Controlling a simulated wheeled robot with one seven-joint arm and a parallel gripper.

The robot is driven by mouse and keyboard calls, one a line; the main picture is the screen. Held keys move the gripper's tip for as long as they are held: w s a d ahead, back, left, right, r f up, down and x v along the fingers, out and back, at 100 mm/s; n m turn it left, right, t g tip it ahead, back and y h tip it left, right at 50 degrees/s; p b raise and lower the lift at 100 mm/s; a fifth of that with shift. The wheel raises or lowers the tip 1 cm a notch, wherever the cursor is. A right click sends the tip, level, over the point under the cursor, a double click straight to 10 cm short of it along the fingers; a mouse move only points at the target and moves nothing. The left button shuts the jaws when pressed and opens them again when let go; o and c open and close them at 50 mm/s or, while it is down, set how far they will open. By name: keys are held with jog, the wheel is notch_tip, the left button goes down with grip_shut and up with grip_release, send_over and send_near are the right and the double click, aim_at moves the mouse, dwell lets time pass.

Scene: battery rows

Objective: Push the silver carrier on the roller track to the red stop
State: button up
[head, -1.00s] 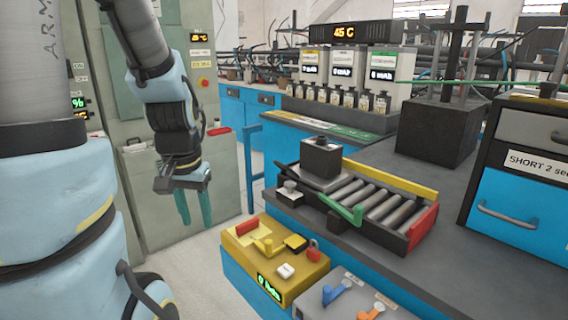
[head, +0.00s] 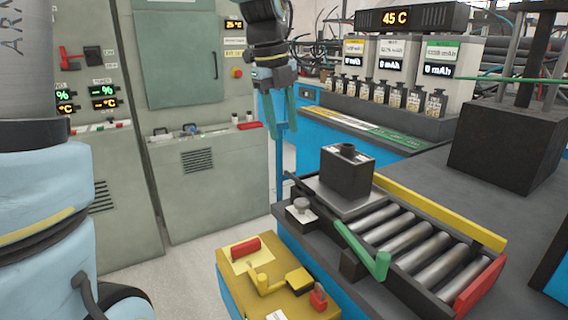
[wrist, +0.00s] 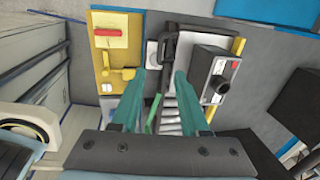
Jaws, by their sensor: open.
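The silver carrier (head: 338,201) is a flat plate at the left end of the roller track (head: 420,246), with a dark box (head: 347,172) standing on it. The red stop (head: 478,289) is at the track's right end, with bare rollers between it and the carrier. A green lever (head: 366,250) lies slanted along the track's front side. My gripper (head: 274,116) is open and empty, above and behind the left end of the track, its green fingers pointing down. In the wrist view my gripper (wrist: 162,92) shows the box (wrist: 213,75) beyond its right finger, apart from it.
A yellow panel (head: 262,285) with a red handle and a yellow lever stands in front of the track's left end. A yellow rail (head: 440,212) runs along the track's back. A dark block with rods (head: 507,150) stands at back right. Several small bottles line the back shelf.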

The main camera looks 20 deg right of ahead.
aim_at(291, 174)
jog(key=f, duration=0.3)
jog(key=d+f, duration=0.1)
jog(key=f, duration=0.3)
jog(key=f+p, duration=0.1)
jog(key=f, duration=0.2)
jog(key=shift+w+d+f, duration=0.2)
jog(key=shift+d+f, duration=0.05)
jog(key=shift+d, duration=0.15)
grip_shut()
dwell(1.0)
